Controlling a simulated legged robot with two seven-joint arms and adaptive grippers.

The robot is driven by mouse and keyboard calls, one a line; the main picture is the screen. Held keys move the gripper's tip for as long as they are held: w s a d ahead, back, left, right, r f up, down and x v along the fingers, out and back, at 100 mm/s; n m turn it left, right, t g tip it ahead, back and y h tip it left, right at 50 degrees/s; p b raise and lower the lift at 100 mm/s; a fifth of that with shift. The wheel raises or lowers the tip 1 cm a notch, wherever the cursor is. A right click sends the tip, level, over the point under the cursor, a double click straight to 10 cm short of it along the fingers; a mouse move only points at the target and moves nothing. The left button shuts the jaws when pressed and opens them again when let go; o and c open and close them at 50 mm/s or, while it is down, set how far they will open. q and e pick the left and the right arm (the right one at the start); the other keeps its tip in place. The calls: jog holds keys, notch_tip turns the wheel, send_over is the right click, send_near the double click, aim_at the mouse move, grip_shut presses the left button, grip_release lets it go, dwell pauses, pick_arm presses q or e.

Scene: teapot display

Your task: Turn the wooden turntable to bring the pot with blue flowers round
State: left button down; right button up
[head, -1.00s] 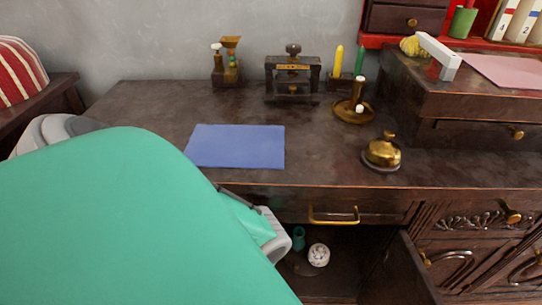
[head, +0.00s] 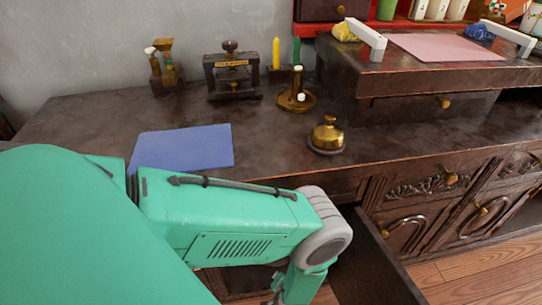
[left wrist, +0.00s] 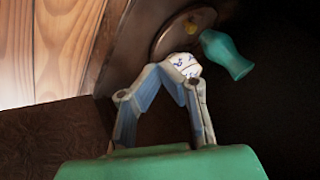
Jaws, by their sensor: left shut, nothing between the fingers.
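The round wooden turntable (left wrist: 168,42) shows in the left wrist view, inside the dark open cabinet. A white pot with blue flowers (left wrist: 184,66) sits at its near edge, partly behind my fingertips. In the head view my left arm hides the turntable and pots. My right gripper is not in view.
An open cabinet door (head: 372,265) stands to the right of my left arm. Above is the desk top (head: 270,150) with a blue mat (head: 182,148) and a brass bell (head: 327,135). Wooden floor (head: 465,270) is clear at the lower right.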

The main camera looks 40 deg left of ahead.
aim_at(273, 264)
pick_arm(q)
jog(key=b+x, duration=0.5)
jog(key=x, duration=0.5)
jog(key=shift+f, duration=0.15)
jog(key=shift+a, duration=2)
